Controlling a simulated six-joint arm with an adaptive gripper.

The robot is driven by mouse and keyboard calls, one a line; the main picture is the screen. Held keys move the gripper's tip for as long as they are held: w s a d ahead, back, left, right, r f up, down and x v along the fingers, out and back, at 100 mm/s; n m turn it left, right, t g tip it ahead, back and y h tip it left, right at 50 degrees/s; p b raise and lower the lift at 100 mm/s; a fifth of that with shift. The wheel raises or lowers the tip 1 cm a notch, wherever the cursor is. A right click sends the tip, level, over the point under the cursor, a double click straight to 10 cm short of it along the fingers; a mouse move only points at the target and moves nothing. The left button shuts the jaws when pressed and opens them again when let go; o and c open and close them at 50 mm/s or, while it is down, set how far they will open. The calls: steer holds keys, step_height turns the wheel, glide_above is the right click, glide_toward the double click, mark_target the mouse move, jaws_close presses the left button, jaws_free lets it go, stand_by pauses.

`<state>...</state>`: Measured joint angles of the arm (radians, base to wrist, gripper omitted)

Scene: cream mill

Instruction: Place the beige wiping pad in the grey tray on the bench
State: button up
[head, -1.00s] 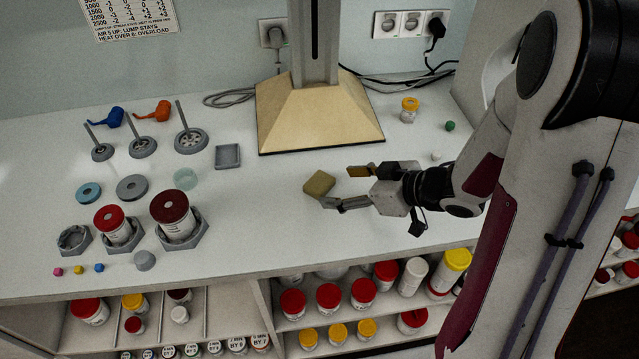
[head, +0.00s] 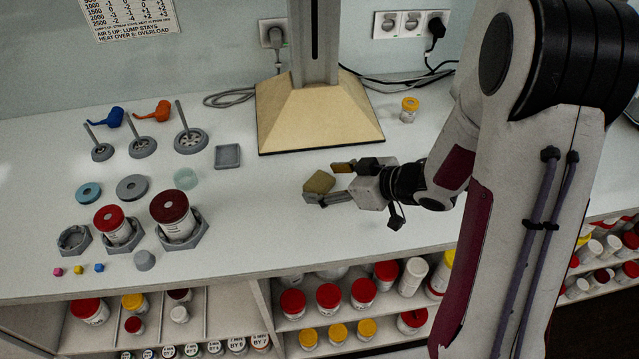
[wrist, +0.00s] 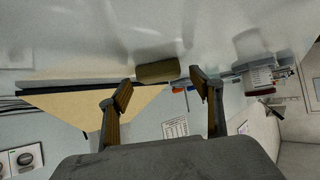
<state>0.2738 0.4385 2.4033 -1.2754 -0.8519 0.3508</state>
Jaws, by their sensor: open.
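The beige wiping pad (head: 319,181) lies on the bench in front of the tan pedestal base. It also shows in the wrist view (wrist: 157,72), just beyond the fingertips. My gripper (head: 322,183) is open and low over the bench, coming from the right. Its two fingers reach to either side of the pad; whether they touch it I cannot tell. In the wrist view my gripper (wrist: 163,83) has its fingers spread wide. The small square grey tray (head: 228,156) sits on the bench left of the pedestal and looks empty.
The tan pedestal base (head: 318,112) stands behind the pad. Red-lidded jars (head: 117,226) in grey holders, discs and rods stand at the left. A pale green disc (head: 187,175) lies near the tray. A yellow-lidded jar (head: 409,110) stands back right. Bench between pad and tray is clear.

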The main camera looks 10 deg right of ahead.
mark_target(324, 184)
steer(key=shift+w+a+f, duration=0.3)
steer(key=shift+w, duration=0.05)
stand_by(0.3)
steer(key=c, duration=1)
steer(key=shift+o, duration=0.2)
steer(key=shift+r, duration=0.25)
step_height(324, 184, up, 10)
steer(key=shift+f, duration=0.2)
stand_by(0.7)
